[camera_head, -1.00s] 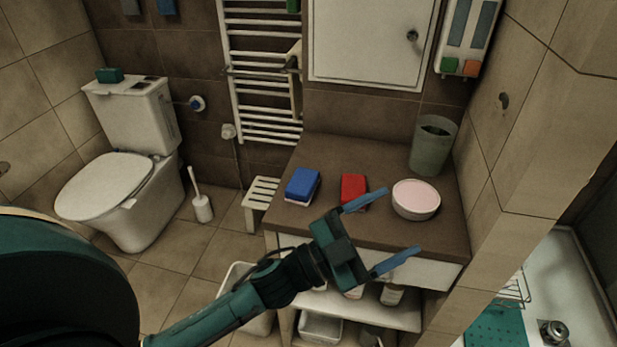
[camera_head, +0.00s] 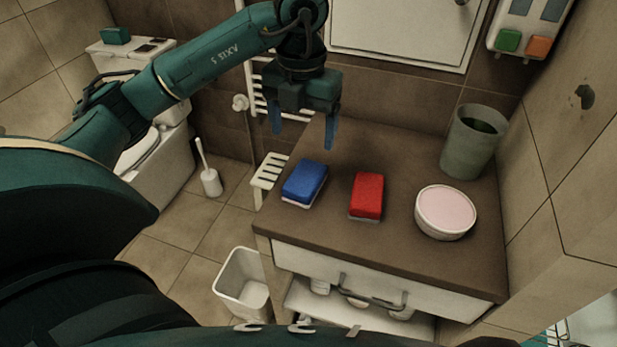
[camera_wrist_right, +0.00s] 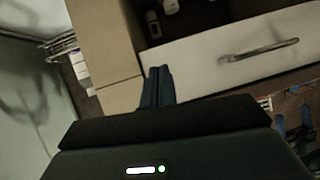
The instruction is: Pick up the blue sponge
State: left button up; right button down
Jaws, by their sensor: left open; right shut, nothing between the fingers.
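The blue sponge (camera_head: 304,182), with a pale underside, lies on the brown countertop (camera_head: 390,256) near its left edge. My left gripper (camera_head: 303,128) is open and empty, fingers pointing down, above the back left part of the counter, behind the sponge and apart from it. My right gripper (camera_wrist_right: 158,86) shows in the right wrist view, fingers together and empty, in front of the white drawer front (camera_wrist_right: 215,62). It cannot be made out in the head view.
A red sponge (camera_head: 367,194) lies right of the blue one. A white bowl with a pink top (camera_head: 445,211) and a grey-green cup (camera_head: 473,141) stand further right. A wall closes the right side. A white bin (camera_head: 243,283) and a slatted stool (camera_head: 268,172) stand left of the counter.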

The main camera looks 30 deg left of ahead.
pick_arm(q)
send_over(306, 175)
jog(key=f, duration=0.6)
jog(key=shift+s+a+f, duration=0.1)
jog(key=shift+s+f, duration=0.15)
jog(key=shift+s, duration=0.05)
jog(key=shift+w+f, duration=0.15)
jog(key=shift+f, duration=1.2)
jog(key=shift+w+f, duration=0.1)
jog(key=shift+f, duration=1.25)
jog(key=shift+c, duration=0.4)
jog(key=c, duration=1)
notch_tip(306, 175, up, 10)
jog(key=shift+r, duration=0.1)
jog(key=shift+c, duration=0.2)
